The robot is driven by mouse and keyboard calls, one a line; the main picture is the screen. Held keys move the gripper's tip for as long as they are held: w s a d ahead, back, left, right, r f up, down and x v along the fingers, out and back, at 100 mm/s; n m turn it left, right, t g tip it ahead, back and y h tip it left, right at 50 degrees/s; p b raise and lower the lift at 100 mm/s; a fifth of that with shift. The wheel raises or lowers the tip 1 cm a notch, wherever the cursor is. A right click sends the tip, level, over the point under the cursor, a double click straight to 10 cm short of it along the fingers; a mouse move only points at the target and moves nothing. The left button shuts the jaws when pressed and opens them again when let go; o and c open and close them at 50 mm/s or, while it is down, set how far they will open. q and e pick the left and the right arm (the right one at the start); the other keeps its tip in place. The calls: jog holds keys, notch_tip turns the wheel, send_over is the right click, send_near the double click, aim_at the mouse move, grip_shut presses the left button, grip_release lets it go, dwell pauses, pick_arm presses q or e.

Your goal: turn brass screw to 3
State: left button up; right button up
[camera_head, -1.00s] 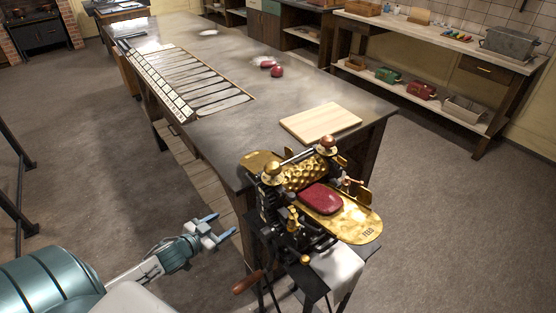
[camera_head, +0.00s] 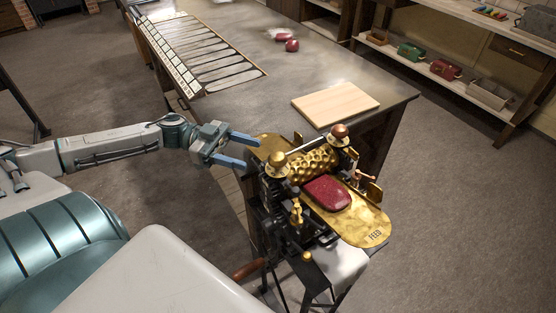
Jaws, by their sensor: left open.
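The drop roller machine (camera_head: 318,235) stands at the near end of the long table. On its top sit a brass screw knob (camera_head: 278,164) on the left and a copper-coloured knob (camera_head: 339,132) on the right. Any numbers on the brass screw are too small to read. My left gripper (camera_head: 251,153) is open and empty, with its blue fingers pointing right, just left of the brass screw. In the picture its tips come close to the knob; I cannot tell whether they touch it. My right gripper is not in view.
A dark red slab (camera_head: 327,194) lies on the machine's golden feed plate (camera_head: 366,226). A wooden board (camera_head: 335,103) and red lumps (camera_head: 292,45) lie on the long table (camera_head: 272,88). A wooden-handled crank (camera_head: 249,270) sticks out low at the machine's left.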

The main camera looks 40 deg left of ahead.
aim_at(269, 158)
pick_arm(q)
jog(key=x, duration=0.6)
jog(key=shift+w+d+r, duration=0.1)
jog(key=shift+w+d, duration=0.05)
jog(key=shift+d, duration=0.05)
jog(key=shift+p+x, duration=0.5)
jog(key=shift+x, duration=0.55)
